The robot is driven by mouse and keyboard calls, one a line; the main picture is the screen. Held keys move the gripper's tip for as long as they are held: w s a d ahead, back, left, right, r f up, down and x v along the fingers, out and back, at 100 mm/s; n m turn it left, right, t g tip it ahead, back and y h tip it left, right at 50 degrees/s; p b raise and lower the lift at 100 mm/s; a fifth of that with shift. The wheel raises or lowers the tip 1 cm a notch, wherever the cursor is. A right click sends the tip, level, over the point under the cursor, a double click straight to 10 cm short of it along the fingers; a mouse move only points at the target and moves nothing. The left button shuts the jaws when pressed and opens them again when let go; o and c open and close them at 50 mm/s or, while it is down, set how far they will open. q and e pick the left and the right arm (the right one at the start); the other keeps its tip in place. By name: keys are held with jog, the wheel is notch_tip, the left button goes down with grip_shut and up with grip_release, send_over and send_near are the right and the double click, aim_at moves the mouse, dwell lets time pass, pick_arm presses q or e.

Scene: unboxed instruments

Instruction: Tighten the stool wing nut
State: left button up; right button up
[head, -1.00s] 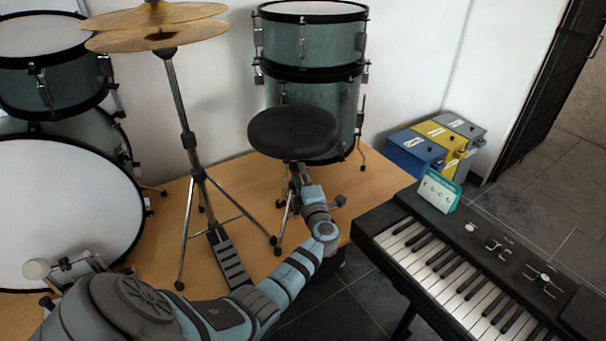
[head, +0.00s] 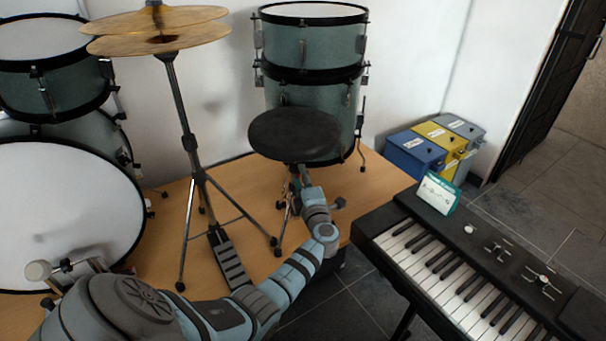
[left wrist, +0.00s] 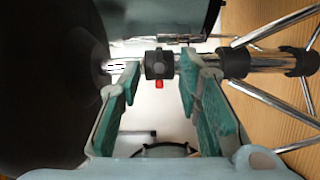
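The stool has a round black seat (head: 294,133) on a chrome post (left wrist: 262,62) with folded-out legs. In the left wrist view the post runs sideways, with a black collar (left wrist: 157,64) and a small red part (left wrist: 159,84) on it. I cannot tell for sure whether that red part is the wing nut. My left gripper (left wrist: 160,76) is open, with its teal-padded fingers on either side of the collar and the red part, apart from both. In the head view the left gripper (head: 299,178) is just under the seat, partly hidden by its wrist. My right gripper is not in view.
The cymbal stand (head: 189,140) and its pedal (head: 229,262) stand left of the stool. Drums (head: 310,45) are close behind it. The keyboard (head: 470,260) is at the right, with bins (head: 415,152) beyond. Bare wooden platform (head: 380,185) shows right of the stool.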

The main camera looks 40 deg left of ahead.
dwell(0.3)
pick_arm(q)
jog(key=p+v, duration=0.3)
jog(key=v, duration=0.3)
dwell(0.4)
